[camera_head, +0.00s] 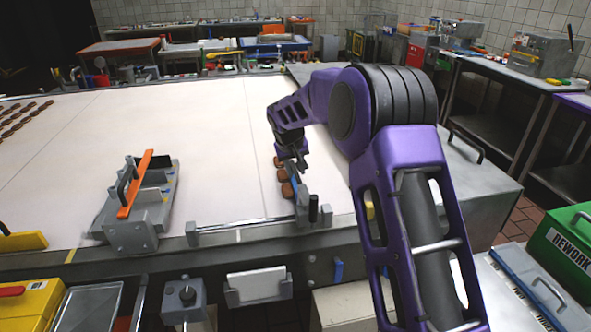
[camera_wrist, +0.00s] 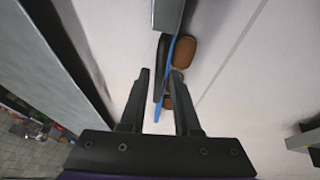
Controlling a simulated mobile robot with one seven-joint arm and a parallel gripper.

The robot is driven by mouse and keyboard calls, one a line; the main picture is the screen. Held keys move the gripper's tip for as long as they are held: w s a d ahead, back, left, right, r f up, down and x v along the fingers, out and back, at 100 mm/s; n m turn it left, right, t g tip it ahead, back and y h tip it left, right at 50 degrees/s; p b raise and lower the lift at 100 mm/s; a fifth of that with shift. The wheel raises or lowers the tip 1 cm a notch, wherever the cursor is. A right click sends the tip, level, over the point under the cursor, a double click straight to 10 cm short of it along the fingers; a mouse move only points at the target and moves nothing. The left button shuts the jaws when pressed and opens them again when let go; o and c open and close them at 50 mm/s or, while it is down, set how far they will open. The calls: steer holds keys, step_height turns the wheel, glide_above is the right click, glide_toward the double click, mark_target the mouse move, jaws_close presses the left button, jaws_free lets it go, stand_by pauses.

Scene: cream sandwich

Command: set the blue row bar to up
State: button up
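The blue row bar (camera_head: 294,184) is a thin strip beside a short row of brown cookies (camera_head: 280,175) on the white belt, near its front right. In the wrist view the blue bar (camera_wrist: 167,78) runs lengthwise between my fingers, with a dark handle along its left side and cookies (camera_wrist: 184,52) on its right. My gripper (camera_head: 293,161) is over the bar, pointing down; in the wrist view my gripper (camera_wrist: 161,72) is open around the bar. I cannot tell whether the fingers touch it, nor its exact tilt.
A grey fixture with an orange bar (camera_head: 136,186) stands left on the belt (camera_head: 215,140). A metal rail (camera_head: 240,229) runs along the front edge. A green box marked REWORK (camera_head: 565,245) is at right. A yellow bin (camera_head: 28,305) is front left.

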jaws_close()
stand_by(1.1)
